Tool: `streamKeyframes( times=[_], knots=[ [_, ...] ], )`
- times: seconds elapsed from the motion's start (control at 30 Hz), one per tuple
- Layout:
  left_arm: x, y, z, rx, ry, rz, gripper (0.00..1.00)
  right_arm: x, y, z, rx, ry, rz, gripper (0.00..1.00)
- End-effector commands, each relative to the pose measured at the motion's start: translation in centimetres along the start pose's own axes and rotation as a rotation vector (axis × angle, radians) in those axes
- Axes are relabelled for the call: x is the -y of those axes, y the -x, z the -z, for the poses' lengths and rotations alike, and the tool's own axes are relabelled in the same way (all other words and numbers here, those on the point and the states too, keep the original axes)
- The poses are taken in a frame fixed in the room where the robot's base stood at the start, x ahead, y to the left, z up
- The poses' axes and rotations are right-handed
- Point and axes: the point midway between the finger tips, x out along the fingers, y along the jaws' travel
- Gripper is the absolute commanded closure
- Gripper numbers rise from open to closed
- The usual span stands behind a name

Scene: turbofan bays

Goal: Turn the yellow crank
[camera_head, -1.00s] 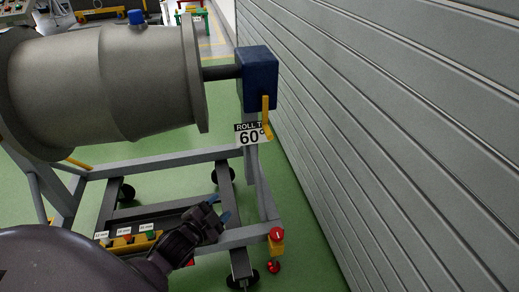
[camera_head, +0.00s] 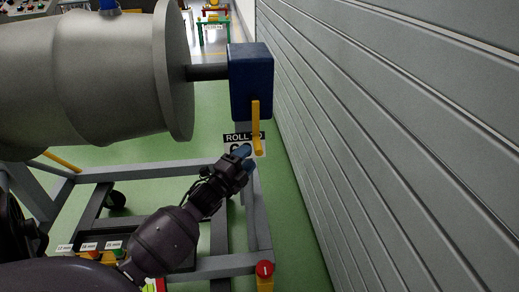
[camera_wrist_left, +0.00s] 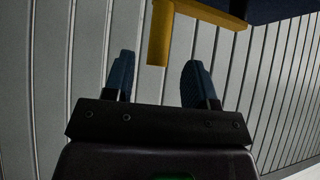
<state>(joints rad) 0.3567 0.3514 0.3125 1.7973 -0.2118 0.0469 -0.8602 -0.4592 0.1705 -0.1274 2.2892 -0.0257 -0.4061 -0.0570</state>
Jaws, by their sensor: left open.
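The yellow crank (camera_head: 256,127) hangs down from the front of a blue gearbox (camera_head: 251,82) at the end of the engine's shaft. Its lower end bends into a short handle. My left gripper (camera_head: 246,158) is open just below and left of the handle in the head view, covering part of the "ROLL TO" sign. In the left wrist view the crank handle (camera_wrist_left: 160,34) shows ahead of the two blue fingertips of my left gripper (camera_wrist_left: 156,82), between their lines and apart from them. My right gripper is not in view.
A grey engine casing (camera_head: 85,80) rests on a wheeled grey stand (camera_head: 150,171). A ribbed grey wall (camera_head: 390,150) closes the right side. A red knob (camera_head: 265,268) tops a yellow post at the stand's front corner. Green floor shows between the stand's beams.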

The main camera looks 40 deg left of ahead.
Motion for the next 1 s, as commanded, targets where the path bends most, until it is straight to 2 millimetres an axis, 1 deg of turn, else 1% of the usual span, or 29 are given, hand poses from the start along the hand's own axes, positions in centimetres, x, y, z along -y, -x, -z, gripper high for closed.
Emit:
streamKeyframes(
  times=[0.03, 0.1, 0.2, 0.33, 0.5, 0.77, 0.8, 0.97, 1.0],
  knots=[
    [-0.3, -0.8, 0.0, -0.001, 0.000, -0.003, 0.48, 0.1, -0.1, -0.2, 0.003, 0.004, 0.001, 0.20],
    [-0.4, -1.9, 0.0, 0.000, 0.001, -0.004, 0.48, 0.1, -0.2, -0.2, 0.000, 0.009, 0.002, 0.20],
    [-0.3, -3.3, 0.0, 0.000, 0.001, -0.004, 0.48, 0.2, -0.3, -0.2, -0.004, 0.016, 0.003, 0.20],
    [-0.3, -4.6, 0.0, 0.000, 0.001, -0.004, 0.48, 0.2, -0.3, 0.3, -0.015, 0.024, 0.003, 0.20],
    [-0.2, -5.4, 0.0, 0.000, 0.002, -0.003, 0.48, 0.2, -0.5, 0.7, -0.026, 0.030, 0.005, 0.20],
    [-0.1, -5.6, 0.0, 0.000, 0.002, -0.002, 0.48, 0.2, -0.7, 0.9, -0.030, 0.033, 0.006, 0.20],
    [-0.1, -5.6, 0.0, 0.000, 0.002, -0.002, 0.50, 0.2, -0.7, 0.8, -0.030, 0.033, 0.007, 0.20],
    [-0.1, -5.6, 0.0, 0.000, 0.002, -0.002, 0.74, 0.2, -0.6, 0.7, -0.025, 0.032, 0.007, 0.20],
    [-0.1, -5.6, 0.0, 0.000, 0.002, -0.002, 0.81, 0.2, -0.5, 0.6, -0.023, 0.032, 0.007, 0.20]
  ],
)
